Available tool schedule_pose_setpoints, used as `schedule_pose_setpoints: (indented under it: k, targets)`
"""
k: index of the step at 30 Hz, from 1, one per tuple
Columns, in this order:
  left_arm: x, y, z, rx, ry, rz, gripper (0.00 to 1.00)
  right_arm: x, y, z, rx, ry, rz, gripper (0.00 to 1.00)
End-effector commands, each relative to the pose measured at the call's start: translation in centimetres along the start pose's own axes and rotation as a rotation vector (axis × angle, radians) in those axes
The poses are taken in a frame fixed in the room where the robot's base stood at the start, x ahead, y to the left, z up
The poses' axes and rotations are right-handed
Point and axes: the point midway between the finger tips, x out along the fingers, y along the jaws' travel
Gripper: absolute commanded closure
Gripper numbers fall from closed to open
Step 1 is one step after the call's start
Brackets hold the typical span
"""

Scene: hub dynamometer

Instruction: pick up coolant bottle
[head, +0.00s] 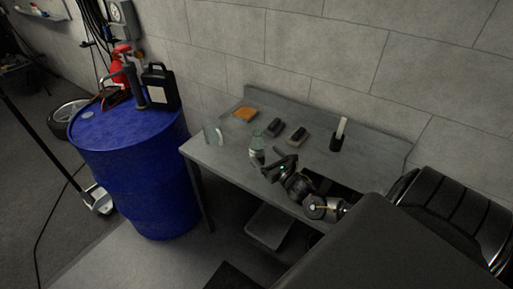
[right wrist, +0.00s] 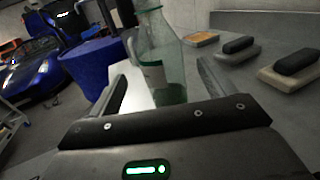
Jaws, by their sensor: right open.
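The coolant bottle (head: 257,147), a translucent greenish bottle with a pale label, stands upright near the front edge of the grey metal bench (head: 225,159). In the right wrist view the bottle (right wrist: 163,55) appears between my two fingers, its top cut off by the frame. My right gripper (head: 272,163) is open and empty, just right of and in front of the bottle. Whether a finger touches the bottle cannot be told. My left gripper is not in view.
A clear, pale object (head: 213,134) stands left of the bottle. Behind are an orange pad (head: 245,114) and two dark-topped blocks (head: 273,128) (head: 298,135). A blue drum (head: 135,175) carrying a black jug (head: 160,87) stands left of the bench.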

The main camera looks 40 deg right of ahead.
Motion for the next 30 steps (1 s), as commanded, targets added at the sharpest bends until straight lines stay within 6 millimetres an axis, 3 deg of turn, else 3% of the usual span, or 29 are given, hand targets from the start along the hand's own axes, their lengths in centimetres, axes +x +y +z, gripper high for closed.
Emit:
schedule_pose_setpoints:
  k: [6,14,23,30]
  targets:
    - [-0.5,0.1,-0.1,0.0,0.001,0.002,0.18,3.1,0.8,0.1,-0.007,0.003,-0.002,0.17]
    - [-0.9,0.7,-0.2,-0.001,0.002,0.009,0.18,4.3,1.4,0.2,-0.014,0.007,-0.001,0.17]
    - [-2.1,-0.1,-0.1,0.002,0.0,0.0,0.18,8.1,1.0,-0.1,-0.013,0.006,-0.003,0.17]
    - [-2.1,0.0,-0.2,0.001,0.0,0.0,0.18,8.8,1.1,-0.3,-0.014,0.007,-0.002,0.17]
